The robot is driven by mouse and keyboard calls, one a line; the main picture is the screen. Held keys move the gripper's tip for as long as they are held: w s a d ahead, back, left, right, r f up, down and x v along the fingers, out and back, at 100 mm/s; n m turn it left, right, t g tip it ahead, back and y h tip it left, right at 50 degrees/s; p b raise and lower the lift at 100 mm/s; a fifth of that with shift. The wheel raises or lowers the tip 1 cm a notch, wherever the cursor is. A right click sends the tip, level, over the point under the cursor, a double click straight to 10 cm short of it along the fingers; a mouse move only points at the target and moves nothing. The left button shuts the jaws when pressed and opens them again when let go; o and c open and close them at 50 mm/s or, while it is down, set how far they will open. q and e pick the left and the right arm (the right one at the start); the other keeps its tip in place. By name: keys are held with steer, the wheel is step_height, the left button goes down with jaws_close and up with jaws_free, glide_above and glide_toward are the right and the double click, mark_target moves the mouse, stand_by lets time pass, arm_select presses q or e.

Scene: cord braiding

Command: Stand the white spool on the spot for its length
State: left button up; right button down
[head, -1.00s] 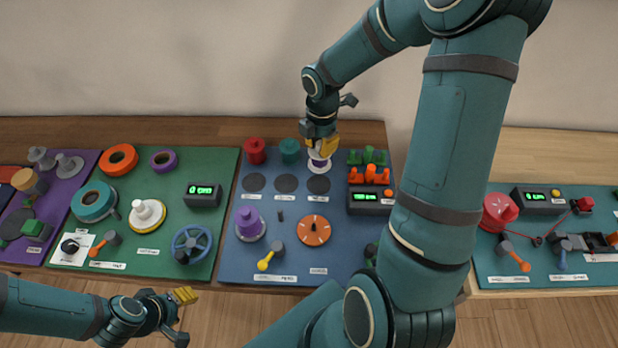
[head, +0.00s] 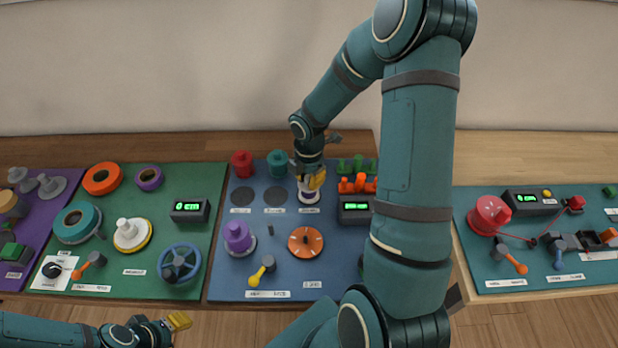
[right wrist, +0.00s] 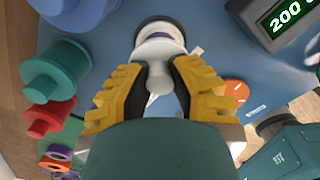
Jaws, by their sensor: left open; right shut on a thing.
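The white spool (head: 308,196) has a band of purple cord and is upright in my right gripper (head: 312,180). It is over the rightmost dark round spot of the row on the blue mat. In the right wrist view, the yellow fingers of that gripper (right wrist: 158,85) are shut around the top of the spool (right wrist: 160,38). A dark rim of the spot (right wrist: 150,20) shows around its base; I cannot tell whether the base touches. The left dark spot (head: 241,196) and the middle one (head: 275,196) are bare. My left gripper (head: 181,324) is open and empty at the front.
A red spool (head: 242,163) and a teal spool (head: 278,163) stand behind the spots. Orange pegs (head: 357,184) and a display (head: 355,207) are close on the right. A purple spool (head: 239,236) and an orange dial (head: 306,242) stand in front.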

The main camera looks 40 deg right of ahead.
steer(key=shift+f, duration=0.2)
steer(key=c, duration=0.9)
jaws_free()
steer(key=shift+r, duration=0.15)
steer(key=shift+r, duration=0.25)
step_height(320, 180, up, 12)
steer(key=p, duration=0.2)
steer(key=shift+f+p, duration=0.15)
steer(key=shift+p, duration=0.15)
